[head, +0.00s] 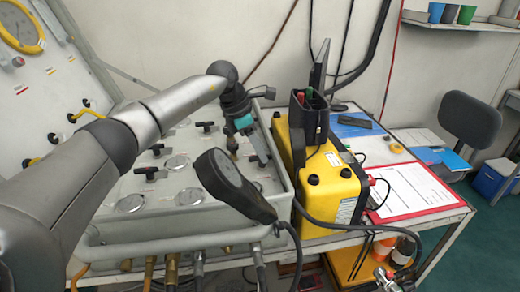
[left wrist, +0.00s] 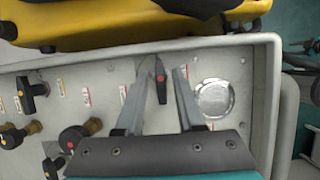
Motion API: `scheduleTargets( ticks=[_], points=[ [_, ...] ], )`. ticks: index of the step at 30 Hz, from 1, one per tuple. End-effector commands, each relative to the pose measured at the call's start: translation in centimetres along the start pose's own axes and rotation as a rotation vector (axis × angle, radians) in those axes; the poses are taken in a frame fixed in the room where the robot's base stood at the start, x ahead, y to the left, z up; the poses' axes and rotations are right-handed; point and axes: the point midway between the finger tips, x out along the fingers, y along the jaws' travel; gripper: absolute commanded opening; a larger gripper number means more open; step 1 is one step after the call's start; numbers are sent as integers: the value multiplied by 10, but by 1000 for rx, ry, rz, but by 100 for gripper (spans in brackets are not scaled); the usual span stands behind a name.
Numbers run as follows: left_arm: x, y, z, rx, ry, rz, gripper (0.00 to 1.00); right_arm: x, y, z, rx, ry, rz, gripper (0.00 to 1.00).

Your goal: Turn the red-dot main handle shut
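In the left wrist view a slim black handle with a red dot (left wrist: 161,88) stands on the grey panel (left wrist: 225,65). My left gripper (left wrist: 160,70) is open, with one grey finger on each side of this handle and a visible gap to both. In the head view my left gripper (head: 262,155) points down over the panel's right side, near the yellow box; the handle there is hidden behind it. A round black knob with a red dot (left wrist: 70,140) sits farther left in the wrist view. My right gripper is not in view.
A yellow box (head: 325,195) stands close to the panel's right edge. A black handset (head: 230,185) with a cable is in front of the gripper. Other black handles (head: 150,173) and a round gauge (left wrist: 214,98) are nearby. A red clipboard (head: 410,190) lies right.

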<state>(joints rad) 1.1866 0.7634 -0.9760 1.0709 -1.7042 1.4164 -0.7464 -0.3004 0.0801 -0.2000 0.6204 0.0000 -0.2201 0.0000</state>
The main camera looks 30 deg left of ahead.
Motion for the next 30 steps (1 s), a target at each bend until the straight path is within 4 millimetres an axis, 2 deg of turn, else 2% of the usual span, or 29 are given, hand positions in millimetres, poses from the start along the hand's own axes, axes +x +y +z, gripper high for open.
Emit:
scheduleTargets(
  ticks=[2,10,14,17,27,30],
  points=[
    [0,0,0,-1,0,-1,47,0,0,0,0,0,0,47],
    [-1,0,0,-2,1,-1,47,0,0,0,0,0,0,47],
    [-12,0,0,-1,0,1,47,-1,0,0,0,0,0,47],
    [-30,1,0,-1,0,3,47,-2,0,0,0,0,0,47],
    [-112,1,0,-1,-2,3,47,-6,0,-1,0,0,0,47],
    [-130,0,0,-1,-1,2,47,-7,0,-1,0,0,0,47]
  ],
)
